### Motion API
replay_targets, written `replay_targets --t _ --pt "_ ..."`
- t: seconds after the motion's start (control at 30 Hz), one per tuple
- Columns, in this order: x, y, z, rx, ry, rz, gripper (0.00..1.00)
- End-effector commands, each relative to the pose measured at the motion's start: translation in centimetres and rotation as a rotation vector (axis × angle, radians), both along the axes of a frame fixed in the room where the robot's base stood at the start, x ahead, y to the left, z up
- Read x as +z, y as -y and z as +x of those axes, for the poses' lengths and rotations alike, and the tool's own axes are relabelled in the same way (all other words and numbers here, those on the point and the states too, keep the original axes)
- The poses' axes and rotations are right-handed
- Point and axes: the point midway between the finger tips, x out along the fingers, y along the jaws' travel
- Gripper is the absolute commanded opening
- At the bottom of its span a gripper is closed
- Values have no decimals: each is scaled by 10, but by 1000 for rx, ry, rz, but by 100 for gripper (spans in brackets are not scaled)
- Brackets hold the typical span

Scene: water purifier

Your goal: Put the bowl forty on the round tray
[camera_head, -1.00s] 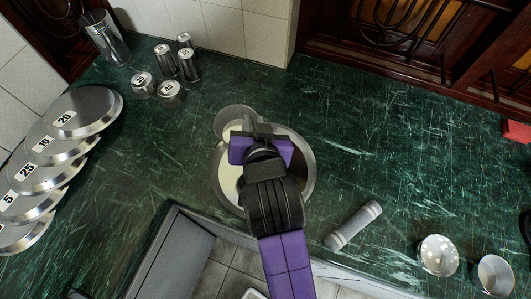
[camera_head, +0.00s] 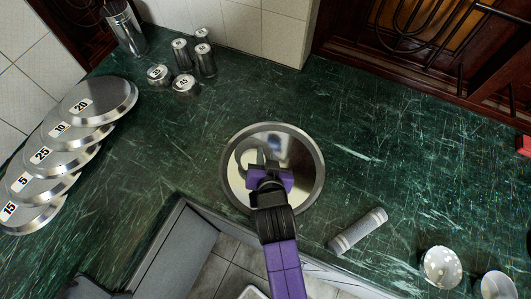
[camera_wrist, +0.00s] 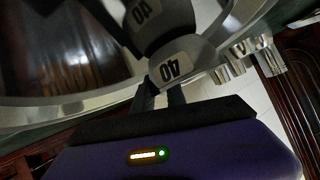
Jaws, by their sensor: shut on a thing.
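The round tray (camera_head: 314,184) is a mirror-like metal disc with a raised rim, lying on the green counter in the head view. My gripper (camera_head: 268,172) is over its middle, pointing down. In the wrist view, the fingers (camera_wrist: 164,97) are shut on the metal bowl forty (camera_wrist: 190,58), at its wall below the "40" label. A second "40" beyond it looks like its reflection in the tray, so the bowl is close to the tray's surface. I cannot tell whether they touch. In the head view, my gripper and reflections make the bowl hard to make out.
Several numbered metal lids (camera_head: 104,97) overlap at the left. Small labelled metal containers (camera_head: 181,54) and a tall canister (camera_head: 123,27) stand at the back left.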

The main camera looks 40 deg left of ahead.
Motion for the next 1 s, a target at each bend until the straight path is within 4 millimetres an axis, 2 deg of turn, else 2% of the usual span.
replay_targets --t 0.37,0.4,0.5,0.87,1.0 --pt "-4 0 0 -1 0 1 0" --pt "-3 0 0 0 1 1 24" --pt "-3 0 0 0 1 1 39" --pt "1 0 0 1 1 1 39" --pt "5 9 -9 -1 0 -1 39"
